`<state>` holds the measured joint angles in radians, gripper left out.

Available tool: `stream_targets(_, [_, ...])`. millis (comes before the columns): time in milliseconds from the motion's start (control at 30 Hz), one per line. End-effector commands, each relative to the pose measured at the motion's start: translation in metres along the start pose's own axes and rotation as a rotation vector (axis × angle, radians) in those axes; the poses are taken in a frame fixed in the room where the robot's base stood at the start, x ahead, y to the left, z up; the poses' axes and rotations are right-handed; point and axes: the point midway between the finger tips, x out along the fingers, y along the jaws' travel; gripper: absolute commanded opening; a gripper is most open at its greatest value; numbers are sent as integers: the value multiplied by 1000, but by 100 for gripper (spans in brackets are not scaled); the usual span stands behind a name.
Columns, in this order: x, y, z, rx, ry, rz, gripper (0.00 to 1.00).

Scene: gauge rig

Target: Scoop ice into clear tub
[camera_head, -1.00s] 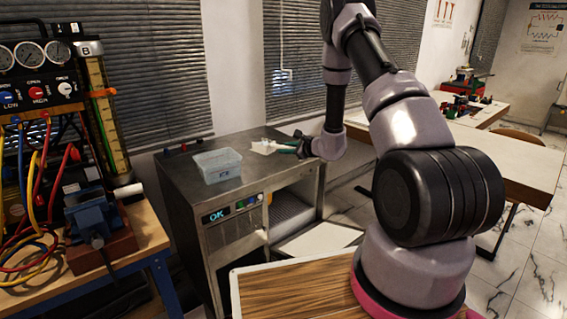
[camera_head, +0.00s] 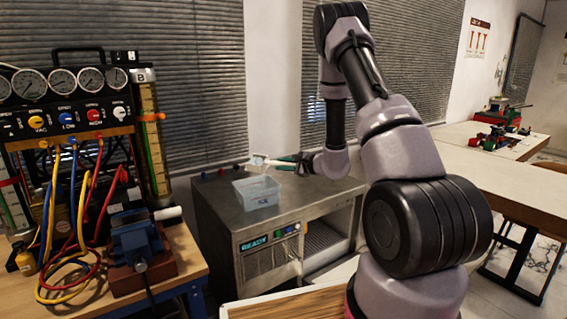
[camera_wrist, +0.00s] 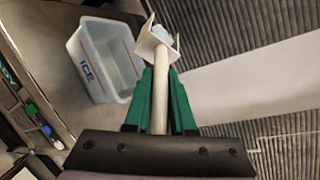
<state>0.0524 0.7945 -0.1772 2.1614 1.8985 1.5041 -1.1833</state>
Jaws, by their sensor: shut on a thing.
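The clear tub (camera_head: 257,191) stands on the steel ice machine's top. It also shows in the wrist view (camera_wrist: 104,61), with "ICE" on its side and no ice visible inside. My gripper (camera_head: 304,161) is shut on the white scoop's handle (camera_wrist: 160,95), between its green fingers (camera_wrist: 160,88). The scoop (camera_head: 262,160) is held above the machine top, near the tub's upper right rim in the head view. In the wrist view the scoop head (camera_wrist: 156,43) is beside the tub, and pale bluish ice (camera_wrist: 161,33) shows in it.
The ice machine (camera_head: 215,222) has a front display reading "READY" and an open bin (camera_head: 322,236) at its right front. A bench with gauges (camera_head: 62,84), hoses and a blue vise (camera_head: 137,240) stands at left. Free room remains on the machine top around the tub.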

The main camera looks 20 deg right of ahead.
Motion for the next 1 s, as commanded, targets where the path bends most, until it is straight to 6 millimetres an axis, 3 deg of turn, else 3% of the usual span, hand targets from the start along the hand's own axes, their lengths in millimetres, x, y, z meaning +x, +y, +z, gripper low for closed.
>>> stream_targets(333, [2, 21, -2, -339, 22, -128, 0])
stream_targets(1000, [6, 43, -9, -950, 58, -359, 0])
